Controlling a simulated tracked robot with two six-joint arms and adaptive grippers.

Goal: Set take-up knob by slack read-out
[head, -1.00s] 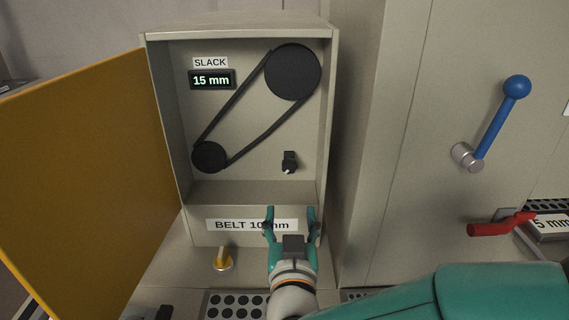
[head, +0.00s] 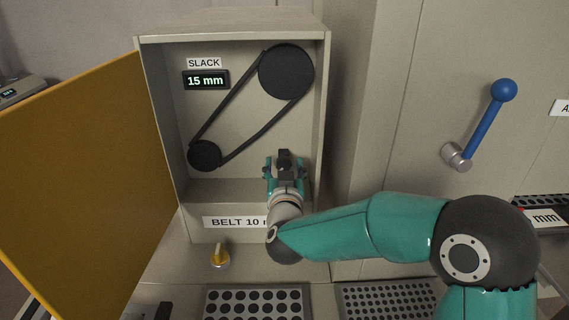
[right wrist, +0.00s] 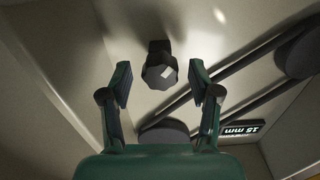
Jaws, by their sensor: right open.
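The slack read-out (head: 206,80) shows "15 mm" inside the open cabinet, under a "SLACK" label. The black take-up knob (right wrist: 160,72) has a white mark and sits on the cabinet's back wall. In the right wrist view it lies ahead of and between the fingers. My right gripper (right wrist: 158,82) is open and empty, apart from the knob. In the head view my right gripper (head: 285,165) covers most of the knob. My left gripper is not in view.
A belt runs around a large pulley (head: 286,72) and a small pulley (head: 204,156) left of the knob. The yellow door (head: 85,180) stands open at left. A blue-handled lever (head: 489,122) is at right.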

